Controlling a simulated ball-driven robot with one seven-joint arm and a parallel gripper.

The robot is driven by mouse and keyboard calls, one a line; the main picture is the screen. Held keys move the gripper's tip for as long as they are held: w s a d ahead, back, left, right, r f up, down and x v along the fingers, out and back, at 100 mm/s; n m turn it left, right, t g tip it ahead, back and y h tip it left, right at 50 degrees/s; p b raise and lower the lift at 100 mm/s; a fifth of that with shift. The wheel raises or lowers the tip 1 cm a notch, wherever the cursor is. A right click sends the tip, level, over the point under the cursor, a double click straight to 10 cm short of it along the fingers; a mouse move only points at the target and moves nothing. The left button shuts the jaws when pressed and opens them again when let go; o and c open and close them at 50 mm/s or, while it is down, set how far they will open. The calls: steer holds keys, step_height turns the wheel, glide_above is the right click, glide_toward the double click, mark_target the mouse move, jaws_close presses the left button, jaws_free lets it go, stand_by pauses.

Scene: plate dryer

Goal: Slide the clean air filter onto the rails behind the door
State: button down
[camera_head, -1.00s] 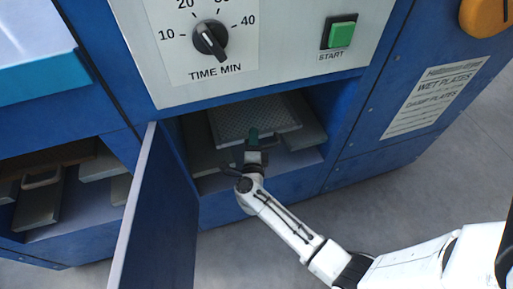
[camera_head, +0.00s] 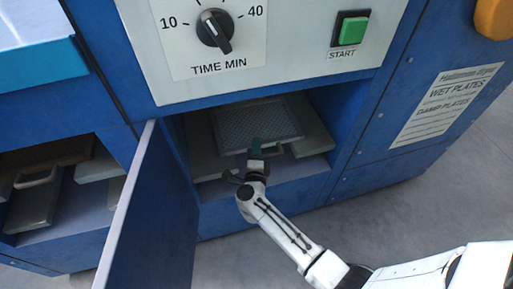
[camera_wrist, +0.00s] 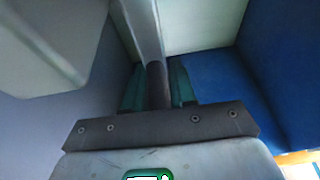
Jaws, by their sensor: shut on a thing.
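The clean air filter (camera_head: 240,127), a grey mesh panel with a pale frame, is inside the open compartment behind the door. It lies between two grey rails, the left rail (camera_head: 206,163) and the right rail (camera_head: 312,138). I cannot tell whether it rests on them. My gripper (camera_head: 257,152) is at the filter's front edge, shut on its handle. In the wrist view the green fingers (camera_wrist: 158,88) close around a dark bar (camera_wrist: 158,80). The blue door (camera_head: 158,215) stands open at the left.
A second compartment at the left holds a brown mesh filter (camera_head: 45,158) with a pale handle (camera_head: 38,179) and grey rails. Above the opening is the panel with the timer dial (camera_head: 214,32) and green start button (camera_head: 352,31). The floor at right (camera_head: 440,195) is clear.

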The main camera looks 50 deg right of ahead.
steer(key=c, duration=0.8)
jaws_free()
steer(key=shift+c, duration=0.2)
steer(key=p+v, duration=0.1)
steer(key=v, duration=0.9)
steer(key=shift+a, duration=0.4)
steer(key=shift+s, duration=0.15)
